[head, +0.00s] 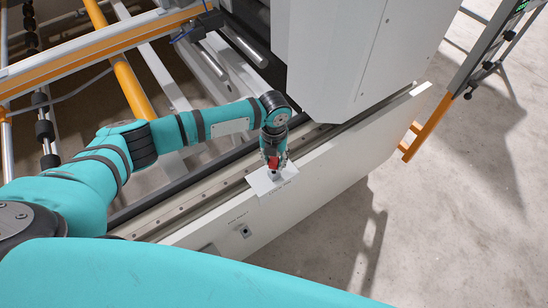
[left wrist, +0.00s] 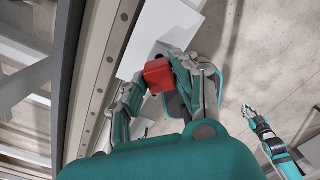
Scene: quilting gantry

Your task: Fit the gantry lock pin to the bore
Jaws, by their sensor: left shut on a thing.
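My left gripper (head: 274,168) points down over a small white plate (head: 262,184) at the edge of the long white beam. It is shut on a red block-shaped part, taken to be the head of the lock pin (left wrist: 158,75), which shows between its fingers in the left wrist view. The lower end of the pin is hidden, so I cannot tell whether it is in a bore. A small dark-centred fitting (head: 245,231) sits on the beam's face under a label too small to read. My right gripper (left wrist: 248,111) shows small over the floor in the left wrist view.
The long white beam (head: 340,150) runs diagonally below a metal rail. A large white machine housing (head: 345,60) stands close behind my left gripper. Orange and grey frame bars (head: 130,85) lie at left.

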